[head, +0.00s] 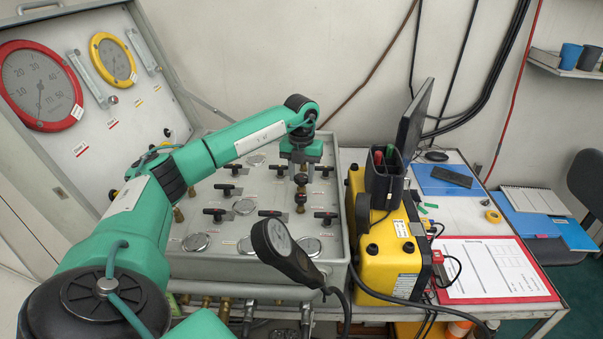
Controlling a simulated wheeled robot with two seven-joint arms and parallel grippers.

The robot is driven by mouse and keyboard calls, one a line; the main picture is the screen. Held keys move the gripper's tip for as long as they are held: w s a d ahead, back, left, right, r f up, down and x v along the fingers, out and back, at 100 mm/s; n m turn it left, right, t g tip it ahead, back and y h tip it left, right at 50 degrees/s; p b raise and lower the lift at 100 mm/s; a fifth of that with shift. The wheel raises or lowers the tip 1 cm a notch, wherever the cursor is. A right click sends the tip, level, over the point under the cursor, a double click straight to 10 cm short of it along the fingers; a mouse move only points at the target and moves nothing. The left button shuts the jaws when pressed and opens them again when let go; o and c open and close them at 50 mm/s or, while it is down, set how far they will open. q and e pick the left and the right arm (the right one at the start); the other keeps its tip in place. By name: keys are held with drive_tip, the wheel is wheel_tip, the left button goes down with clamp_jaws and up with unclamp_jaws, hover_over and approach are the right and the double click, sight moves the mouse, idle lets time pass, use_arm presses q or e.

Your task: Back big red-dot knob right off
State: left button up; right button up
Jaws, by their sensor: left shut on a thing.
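My left gripper (301,172) reaches over the grey valve panel (222,245) and points down at its back right part. It is shut on a dark knob (301,181), mostly hidden by the fingers. A red dot on that knob cannot be made out. Just in front of it stands another dark knob on a brass stem (300,198). Black T-handles stand around it, one to the right (326,217) and one to the left (228,188). My right gripper is not in view.
A yellow case (388,265) with a black pen holder (384,178) stands close on the right. The open lid with a red gauge (40,85) and yellow gauge (114,60) is at left.

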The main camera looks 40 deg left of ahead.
sight(301, 177)
use_arm(q)
drive_tip(key=n, duration=0.3)
drive_tip(key=shift+r+n, duration=0.1)
drive_tip(key=shift+n, duration=0.6)
drive_tip(key=o, duration=1)
drive_tip(key=shift+c, duration=0.2)
wheel_tip(301, 177, up, 14)
drive_tip(key=b, duration=0.2)
